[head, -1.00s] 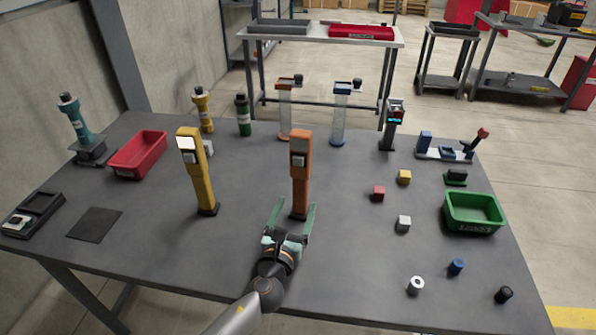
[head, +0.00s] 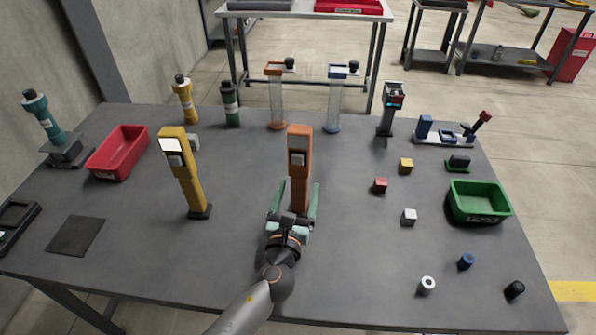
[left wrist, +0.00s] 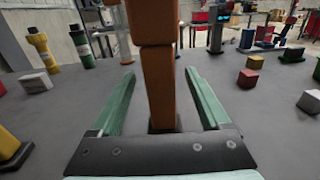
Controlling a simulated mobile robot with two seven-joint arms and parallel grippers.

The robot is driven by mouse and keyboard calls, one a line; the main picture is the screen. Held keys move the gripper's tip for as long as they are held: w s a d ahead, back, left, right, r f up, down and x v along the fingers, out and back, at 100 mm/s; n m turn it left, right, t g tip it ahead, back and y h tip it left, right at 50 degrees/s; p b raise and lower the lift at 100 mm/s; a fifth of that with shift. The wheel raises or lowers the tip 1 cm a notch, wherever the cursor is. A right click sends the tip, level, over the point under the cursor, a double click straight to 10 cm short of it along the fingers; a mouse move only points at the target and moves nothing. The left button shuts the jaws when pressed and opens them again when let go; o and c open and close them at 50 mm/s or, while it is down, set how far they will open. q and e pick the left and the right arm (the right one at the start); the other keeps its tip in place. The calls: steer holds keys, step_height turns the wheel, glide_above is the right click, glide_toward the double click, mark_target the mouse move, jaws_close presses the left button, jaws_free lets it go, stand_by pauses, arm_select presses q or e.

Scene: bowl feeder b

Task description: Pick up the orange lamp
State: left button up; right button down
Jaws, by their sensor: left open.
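The orange lamp (head: 300,165) stands upright on the grey table, near its middle. It has a tall post with a pale panel on its head. My left gripper (head: 298,196) is open, with its two green fingers on either side of the lamp's lower post. In the left wrist view the orange post (left wrist: 158,85) rises between the open fingers (left wrist: 160,95), with a gap visible on both sides. The lamp's top is cut off in that view. My right gripper is not seen.
A yellow lamp (head: 185,175) stands to the left. A red bin (head: 118,152) is further left and a green bin (head: 478,202) is at the right. Small blocks, such as a red one (head: 380,185), lie right of the lamp.

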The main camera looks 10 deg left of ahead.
arm_select(q)
steer(key=shift+c, duration=0.2)
jaws_close()
stand_by(0.3)
steer(key=shift+r, duration=0.1)
